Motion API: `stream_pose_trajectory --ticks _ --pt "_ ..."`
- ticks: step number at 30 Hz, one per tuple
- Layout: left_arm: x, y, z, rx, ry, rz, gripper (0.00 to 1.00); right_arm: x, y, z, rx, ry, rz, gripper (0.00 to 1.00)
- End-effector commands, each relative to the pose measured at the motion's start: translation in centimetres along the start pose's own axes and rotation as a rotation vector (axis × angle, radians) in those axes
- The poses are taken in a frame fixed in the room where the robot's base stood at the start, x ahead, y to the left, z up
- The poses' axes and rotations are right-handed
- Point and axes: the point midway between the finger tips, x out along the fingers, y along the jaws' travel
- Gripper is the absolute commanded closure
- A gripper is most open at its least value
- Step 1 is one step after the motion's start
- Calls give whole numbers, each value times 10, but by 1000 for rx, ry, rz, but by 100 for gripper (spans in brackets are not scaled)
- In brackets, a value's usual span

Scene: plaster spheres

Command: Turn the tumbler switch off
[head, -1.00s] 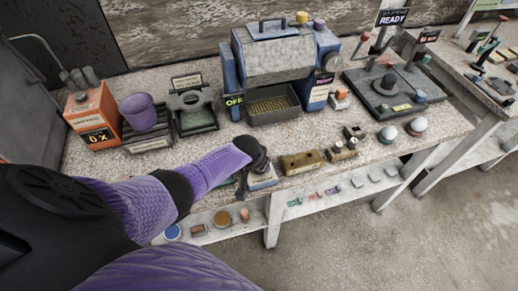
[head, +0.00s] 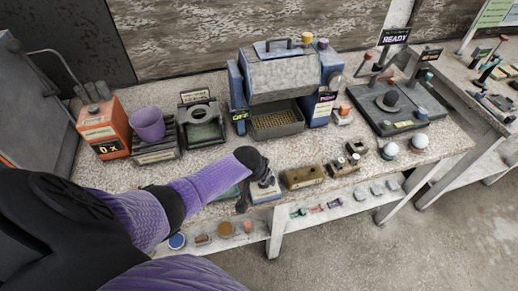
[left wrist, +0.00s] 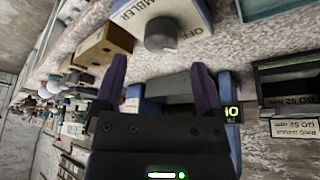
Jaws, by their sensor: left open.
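The tumbler switch (head: 266,191) is a small pale box with a blue side at the front edge of the bench. In the left wrist view its grey knob (left wrist: 161,35) shows on a white top, with the lettering "MBLER" and "OFF" beside it. My left gripper (head: 258,170) is over the switch in the head view and partly hides it. In the left wrist view its two purple fingers (left wrist: 160,78) are spread, with nothing between them. The knob lies beyond the fingertips and looks apart from them. My right gripper is not in view.
A brown block (head: 303,177) stands just right of the switch. An orange box (head: 103,128) and purple cup (head: 147,124) are at left. Small items lie on a lower shelf.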

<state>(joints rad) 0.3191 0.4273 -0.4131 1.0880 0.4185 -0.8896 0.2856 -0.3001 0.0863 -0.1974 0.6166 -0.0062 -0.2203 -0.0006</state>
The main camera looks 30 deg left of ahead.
Motion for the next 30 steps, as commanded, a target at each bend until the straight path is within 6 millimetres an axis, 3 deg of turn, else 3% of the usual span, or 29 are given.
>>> stream_pose_trajectory --ticks 1,7,22,26,30 --pt "-22 0 -4 2 2 0 11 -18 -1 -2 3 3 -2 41" --pt "-55 0 -2 0 1 0 11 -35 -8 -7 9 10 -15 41" --pt "-58 1 0 1 0 1 11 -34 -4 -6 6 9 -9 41" --pt "-68 30 24 72 -23 43 11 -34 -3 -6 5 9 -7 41" --pt "-101 71 66 185 -47 99 11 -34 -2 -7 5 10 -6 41"
